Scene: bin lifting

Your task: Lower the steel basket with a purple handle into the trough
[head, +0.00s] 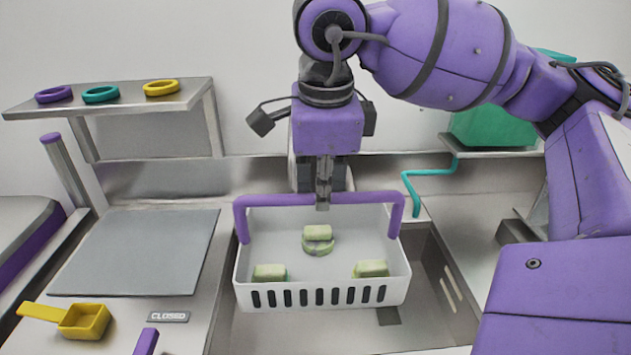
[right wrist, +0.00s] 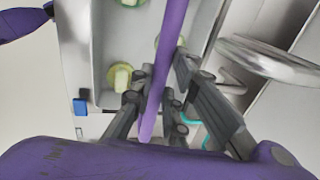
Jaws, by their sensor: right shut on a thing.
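The basket (head: 250,265) is pale, with a slotted front wall and a purple handle (head: 275,198) arched over it. It hangs about level over the trough (head: 440,275), whose right and front parts show around it. I cannot tell exactly how high its underside is. Several pale green blocks (head: 370,268) lie inside. My right gripper (head: 323,203) is above the basket, shut on the middle of the handle. In the right wrist view the handle (right wrist: 170,50) runs between the fingers of the right gripper (right wrist: 158,88). My left gripper is not in view.
A grey board (head: 140,252) lies left of the trough, with a yellow scoop (head: 85,320) and a "CLOSED" label (head: 168,316) in front. A shelf (head: 120,100) with coloured rings is at back left. A teal pipe-like handle (head: 412,190) stands behind the trough's right side.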

